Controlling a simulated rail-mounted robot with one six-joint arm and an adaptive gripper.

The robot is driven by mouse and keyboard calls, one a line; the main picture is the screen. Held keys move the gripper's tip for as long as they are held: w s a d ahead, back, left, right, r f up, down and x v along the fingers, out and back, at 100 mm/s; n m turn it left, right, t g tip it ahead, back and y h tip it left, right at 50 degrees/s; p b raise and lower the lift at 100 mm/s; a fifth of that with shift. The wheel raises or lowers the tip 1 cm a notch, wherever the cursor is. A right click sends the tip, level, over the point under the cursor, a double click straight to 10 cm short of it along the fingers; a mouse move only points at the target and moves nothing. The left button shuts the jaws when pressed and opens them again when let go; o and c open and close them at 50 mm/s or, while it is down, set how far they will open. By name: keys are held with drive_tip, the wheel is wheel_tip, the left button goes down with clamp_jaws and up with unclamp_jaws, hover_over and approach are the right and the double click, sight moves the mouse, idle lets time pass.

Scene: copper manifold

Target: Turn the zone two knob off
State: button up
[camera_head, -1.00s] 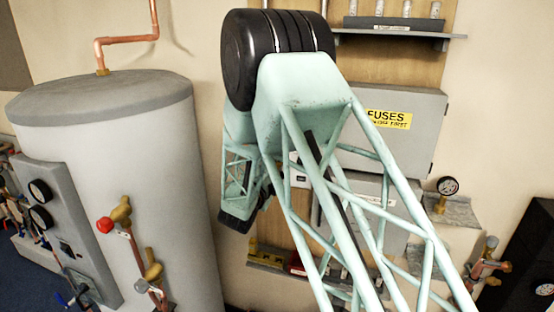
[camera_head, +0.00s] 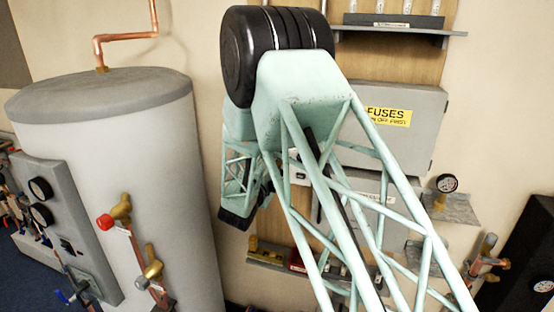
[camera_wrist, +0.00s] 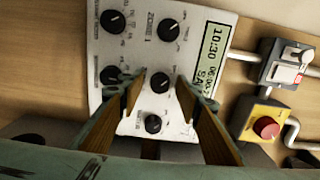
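A white control panel (camera_wrist: 132,55) with several black knobs fills the middle of the wrist view, tilted in the picture. The text "ZONE 1" stands between its two upper knobs, by the upper right knob (camera_wrist: 168,28). No zone two label is readable, so I cannot tell surely which knob is zone two. A lower knob (camera_wrist: 160,82) shows between the fingertips of my gripper (camera_wrist: 158,86). My gripper is open, its fingers apart on either side of this knob; contact cannot be made out. Another knob (camera_wrist: 152,123) shows lower between the fingers. In the head view my arm hides the panel.
The panel's display (camera_wrist: 211,50) reads 10:30. A switch box (camera_wrist: 286,66) and a red button on a yellow box (camera_wrist: 266,127) are to its right, with white conduit. The head view shows a fuse box (camera_head: 423,135), a large tank (camera_head: 110,120) and a gauge (camera_head: 447,184).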

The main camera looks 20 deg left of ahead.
drive_tip(key=shift+s, duration=0.1)
drive_tip(key=s, duration=1.2)
drive_tip(key=shift+d, duration=0.25)
drive_tip(key=shift+w, duration=0.1)
